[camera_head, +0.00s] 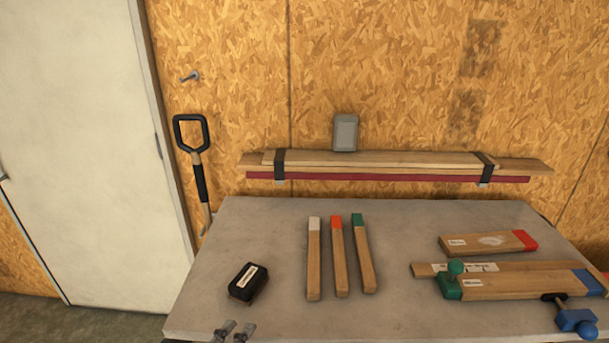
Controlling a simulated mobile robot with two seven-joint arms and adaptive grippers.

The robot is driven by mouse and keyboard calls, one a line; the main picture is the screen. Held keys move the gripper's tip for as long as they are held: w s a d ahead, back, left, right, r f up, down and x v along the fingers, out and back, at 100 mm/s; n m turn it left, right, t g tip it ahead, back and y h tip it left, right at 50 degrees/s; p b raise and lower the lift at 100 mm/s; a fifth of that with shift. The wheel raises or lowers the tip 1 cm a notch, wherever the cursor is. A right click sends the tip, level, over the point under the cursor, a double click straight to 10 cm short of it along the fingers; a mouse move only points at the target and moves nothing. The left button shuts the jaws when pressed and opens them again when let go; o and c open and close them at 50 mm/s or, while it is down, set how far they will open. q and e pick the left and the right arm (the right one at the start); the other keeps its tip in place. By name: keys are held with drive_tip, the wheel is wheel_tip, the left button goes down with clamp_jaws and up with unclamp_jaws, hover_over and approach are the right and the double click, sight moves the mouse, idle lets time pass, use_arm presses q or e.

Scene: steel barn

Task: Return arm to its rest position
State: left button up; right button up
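My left gripper (234,332) shows only its two grey fingertips at the bottom edge, left of centre. The tips are apart with a gap between them and nothing is seen in it. They are in front of a black block with a white label (248,282) on the grey table (420,235), apart from it in the picture. The rest of the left arm is out of the frame. My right gripper and arm are not in view.
Three wooden sticks with white (314,260), red (339,258) and green (363,255) ends lie mid-table. A red-ended board (488,242) and a longer board (520,284) with green and blue clamps lie right. A wall shelf (390,163) hangs behind. The table's front centre is clear.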

use_arm(q)
drive_tip(key=s+a+f+n+g+y+p, duration=0.1)
drive_tip(key=s+a+f+n+g+y, duration=0.2)
drive_tip(key=s+f+n, duration=0.5)
drive_tip(key=s+a+f+n+g+y+p, duration=0.1)
drive_tip(key=s+a+f+n+g+y, duration=0.3)
drive_tip(key=s+f+n, duration=0.4)
drive_tip(key=s+a+f, duration=0.1)
drive_tip(key=s+f, duration=0.3)
drive_tip(key=shift+s+a+f+n+g, duration=0.25)
drive_tip(key=shift+s+a+n+g, duration=0.05)
drive_tip(key=shift+s+n+g, duration=0.1)
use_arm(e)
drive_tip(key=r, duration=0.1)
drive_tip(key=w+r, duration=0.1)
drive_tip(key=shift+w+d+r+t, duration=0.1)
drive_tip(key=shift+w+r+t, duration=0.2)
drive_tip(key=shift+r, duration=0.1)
use_arm(q)
drive_tip(key=shift+w, duration=0.1)
